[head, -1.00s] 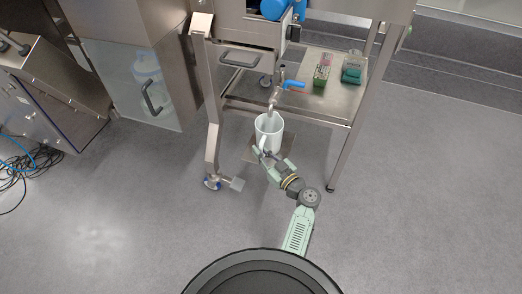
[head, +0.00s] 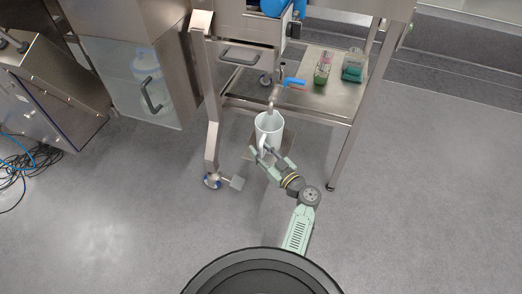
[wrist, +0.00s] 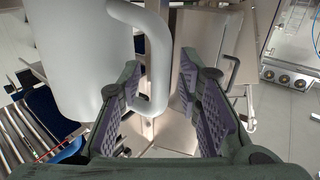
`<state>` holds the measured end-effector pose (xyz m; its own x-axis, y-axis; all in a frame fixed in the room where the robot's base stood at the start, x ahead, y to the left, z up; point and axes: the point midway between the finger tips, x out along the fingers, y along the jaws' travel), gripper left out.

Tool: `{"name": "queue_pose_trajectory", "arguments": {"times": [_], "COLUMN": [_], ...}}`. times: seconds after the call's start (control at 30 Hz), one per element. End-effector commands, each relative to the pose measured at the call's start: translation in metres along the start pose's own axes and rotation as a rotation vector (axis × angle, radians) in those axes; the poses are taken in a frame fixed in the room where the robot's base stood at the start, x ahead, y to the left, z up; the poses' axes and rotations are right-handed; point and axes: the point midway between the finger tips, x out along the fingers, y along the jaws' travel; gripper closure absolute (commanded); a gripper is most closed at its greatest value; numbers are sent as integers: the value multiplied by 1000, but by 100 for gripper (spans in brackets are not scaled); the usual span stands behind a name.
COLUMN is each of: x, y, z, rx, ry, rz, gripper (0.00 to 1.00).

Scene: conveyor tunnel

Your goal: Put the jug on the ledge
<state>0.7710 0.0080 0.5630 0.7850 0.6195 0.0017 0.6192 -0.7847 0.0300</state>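The jug (head: 269,127) is pale grey-white and upright below the tap, over a small square plate. Its handle (head: 263,145) faces my gripper (head: 269,157). In the wrist view the jug (wrist: 80,60) fills the upper left, and its handle (wrist: 158,60) reaches down between the two fingers of my gripper (wrist: 160,105). The fingers are apart, with a visible gap to the handle on the right side. Which surface is the ledge is not clear; a steel shelf (head: 335,107) spans the frame behind the jug.
A green-and-red box (head: 323,70) and a green container (head: 353,68) stand on the shelf. Steel frame legs (head: 345,155) flank the jug. Open floor (head: 430,200) lies to the right.

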Motion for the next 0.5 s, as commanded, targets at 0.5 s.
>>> {"name": "queue_pose_trajectory", "arguments": {"times": [0.5], "x": [-82], "y": [1], "z": [1], "rx": [-1], "ry": [0], "rz": [4], "gripper": [68]}}
